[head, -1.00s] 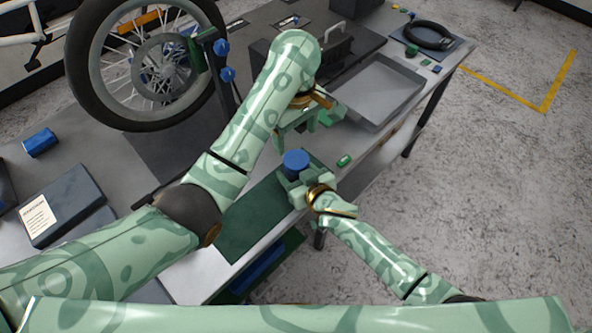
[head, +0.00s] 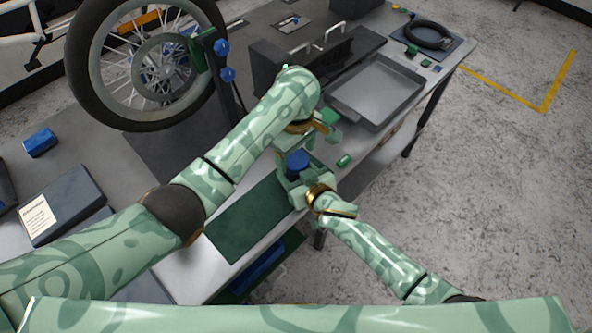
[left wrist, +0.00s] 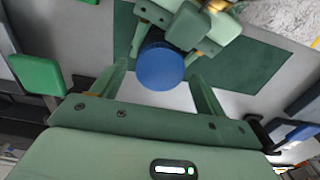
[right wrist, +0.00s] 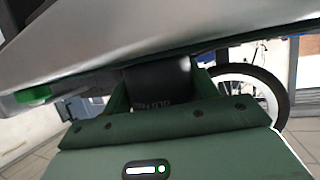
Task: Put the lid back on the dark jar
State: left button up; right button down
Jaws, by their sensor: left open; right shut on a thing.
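The dark jar (right wrist: 158,84), with pale lettering, is between the fingers of my right gripper (right wrist: 158,92) in the right wrist view. My right gripper (head: 299,182) is shut on it beside the table's near edge. A round blue lid (head: 298,161) shows at the jar's top; it also shows in the left wrist view (left wrist: 160,66). Whether it is fully seated cannot be told. My left gripper (head: 306,140) is open just behind and above the lid. Its fingers (left wrist: 158,78) point toward the lid's two sides, with no clear contact. The jar's body is mostly hidden in the head view.
A dark green mat (head: 240,222) lies left of the jar. A small green object (head: 344,160) lies close to its right. A grey tray (head: 376,92), a dark toolbox (head: 300,58) and a bike wheel (head: 145,65) stand further back. A blue block (head: 40,142) lies at the left.

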pick_arm(q)
jog(key=shift+f, duration=0.5)
jog(key=c, duration=1)
jog(key=m, duration=1)
